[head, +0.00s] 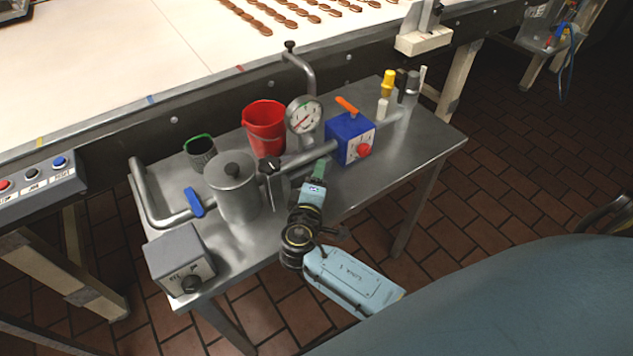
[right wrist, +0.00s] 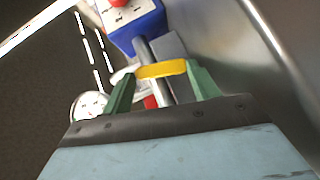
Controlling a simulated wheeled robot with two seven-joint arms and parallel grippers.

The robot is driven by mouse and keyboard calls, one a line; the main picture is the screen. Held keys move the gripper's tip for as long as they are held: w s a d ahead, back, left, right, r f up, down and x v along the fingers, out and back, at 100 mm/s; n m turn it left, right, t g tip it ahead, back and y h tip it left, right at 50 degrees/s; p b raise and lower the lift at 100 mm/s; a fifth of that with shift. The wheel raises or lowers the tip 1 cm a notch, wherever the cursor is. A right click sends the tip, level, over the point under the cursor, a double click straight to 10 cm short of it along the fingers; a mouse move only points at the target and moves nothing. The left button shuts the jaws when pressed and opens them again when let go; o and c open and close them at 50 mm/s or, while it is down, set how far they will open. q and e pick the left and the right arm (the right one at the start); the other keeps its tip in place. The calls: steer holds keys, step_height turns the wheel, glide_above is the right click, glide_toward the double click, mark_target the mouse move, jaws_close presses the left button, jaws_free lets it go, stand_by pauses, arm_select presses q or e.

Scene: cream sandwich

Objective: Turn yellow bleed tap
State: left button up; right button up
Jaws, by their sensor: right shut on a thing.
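The yellow bleed tap (right wrist: 162,70) shows in the right wrist view as a short yellow bar across a grey pipe. The green fingers of my right gripper (right wrist: 163,80) are on either side of it, shut on its two ends. In the head view my right gripper (head: 319,170) is low over the metal table, in front of the pipe between the gauge and the blue box. The tap in its fingers is hidden there. My left gripper is not in view.
A blue box (head: 340,145) with a red knob stands right of my gripper, a dial gauge (head: 304,115) and red bucket (head: 263,130) behind it. A steel pot (head: 236,190) and grey switch box (head: 178,256) are left. The table's front right (head: 400,180) is clear.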

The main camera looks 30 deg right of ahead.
steer(key=o, duration=1)
steer(key=shift+s, duration=0.1)
steer(key=shift+f, duration=0.1)
steer(key=shift+a+f, duration=0.1)
